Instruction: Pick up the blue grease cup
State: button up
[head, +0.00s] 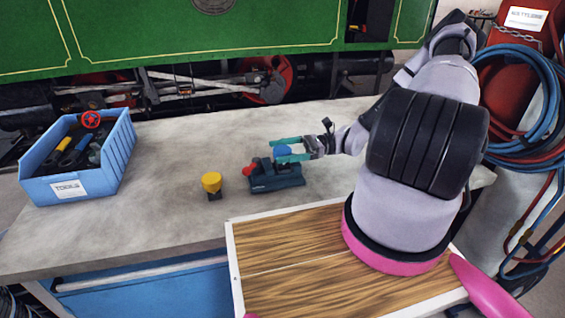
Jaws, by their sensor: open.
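The blue grease cup (283,151) is a small bright blue thing in the middle of the head view, at a dark blue-grey device (278,181) on the bench. My gripper (276,151) reaches in from the right with its two green fingers apart. The cup shows between the fingers, one finger on its far side and one on its near side. The fingers hide part of the cup, and I cannot tell whether they touch it or whether it rests on the device.
A yellow-topped cup (211,182) stands left of the device, and a red knob (249,171) is at the device's left end. A blue tool crate (68,188) is at the far left of the grey bench (165,215). A wooden tray (290,262) lies in front.

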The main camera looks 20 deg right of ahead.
grip_shut()
